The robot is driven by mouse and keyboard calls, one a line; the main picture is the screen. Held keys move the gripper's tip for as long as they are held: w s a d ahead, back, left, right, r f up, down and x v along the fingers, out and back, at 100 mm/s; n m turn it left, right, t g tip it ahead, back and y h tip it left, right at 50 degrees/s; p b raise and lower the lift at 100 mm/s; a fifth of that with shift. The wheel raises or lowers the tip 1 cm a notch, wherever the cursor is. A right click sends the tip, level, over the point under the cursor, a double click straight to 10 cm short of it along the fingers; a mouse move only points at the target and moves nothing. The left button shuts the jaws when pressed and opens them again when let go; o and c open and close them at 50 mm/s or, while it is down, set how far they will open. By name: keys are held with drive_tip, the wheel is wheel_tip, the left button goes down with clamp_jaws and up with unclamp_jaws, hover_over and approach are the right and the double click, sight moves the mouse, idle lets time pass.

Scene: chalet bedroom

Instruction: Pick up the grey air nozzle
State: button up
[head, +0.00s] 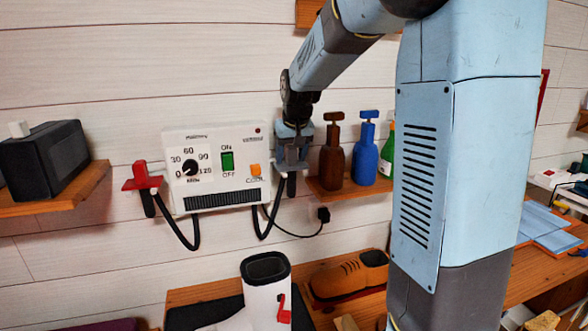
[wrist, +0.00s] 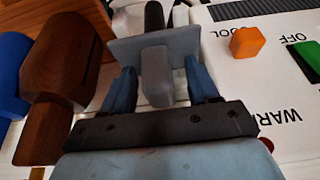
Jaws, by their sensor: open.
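The grey air nozzle (wrist: 157,76) stands between the two blue fingers of my gripper (wrist: 162,88) in the wrist view. Small gaps show between it and the fingers. A flat grey plate spreads at its far side, with a black part beyond. In the head view my gripper (head: 293,138) is at the right side of the white control box (head: 217,165), over the nozzle's place, and hides most of the nozzle. My gripper is open and shut on nothing.
A red nozzle (head: 142,180) hangs left of the box. A brown bottle (head: 332,160), a blue bottle (head: 365,155) and a green bottle (head: 386,150) stand on a shelf close to the right. Black hoses hang below the box.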

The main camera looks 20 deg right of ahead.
clamp_jaws()
idle(0.5)
